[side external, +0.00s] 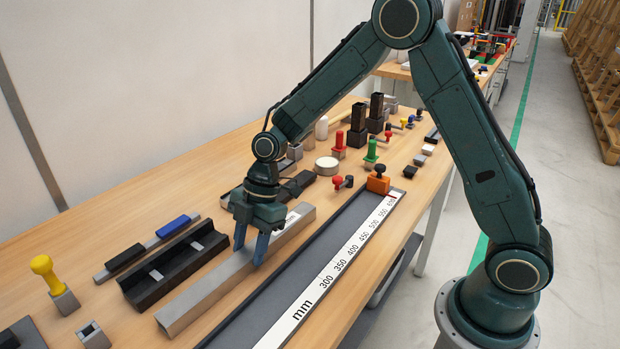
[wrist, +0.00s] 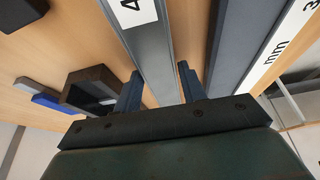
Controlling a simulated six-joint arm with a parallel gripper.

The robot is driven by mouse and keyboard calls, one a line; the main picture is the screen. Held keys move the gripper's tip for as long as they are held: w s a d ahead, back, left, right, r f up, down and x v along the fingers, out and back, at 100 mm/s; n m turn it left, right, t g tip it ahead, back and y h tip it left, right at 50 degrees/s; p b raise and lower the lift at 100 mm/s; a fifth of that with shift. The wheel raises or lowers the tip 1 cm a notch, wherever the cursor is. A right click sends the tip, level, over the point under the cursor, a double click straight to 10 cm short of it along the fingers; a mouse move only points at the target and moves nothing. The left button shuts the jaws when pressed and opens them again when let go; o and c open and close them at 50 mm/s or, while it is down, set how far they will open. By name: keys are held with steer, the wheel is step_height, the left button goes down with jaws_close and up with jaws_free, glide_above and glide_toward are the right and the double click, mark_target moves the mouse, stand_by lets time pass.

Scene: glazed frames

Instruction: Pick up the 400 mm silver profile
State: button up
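The silver profile (side external: 195,301) is a long square metal bar lying on the wooden table, with a white label near its far end. In the wrist view, the profile (wrist: 150,57) runs between my fingers, and its label is cut off after a "4". My gripper (side external: 250,250) points down over the profile, with one finger toward each long side. In the wrist view, my gripper (wrist: 160,85) is open, with a small strip of wood between the left finger and the bar. The right finger is very close to the bar. Contact cannot be told.
A black channel (side external: 175,262) and a blue-and-black bar (side external: 146,248) lie left of the profile. A grey measuring rail with a white mm scale (side external: 333,277) and an orange stop (side external: 378,184) lies right. Several handled blocks and dark upright pieces stand farther back.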

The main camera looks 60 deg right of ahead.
mark_target(250, 250)
jaws_close()
steer(key=shift+r, duration=0.1)
step_height(250, 250, up, 20)
stand_by(0.7)
stand_by(0.5)
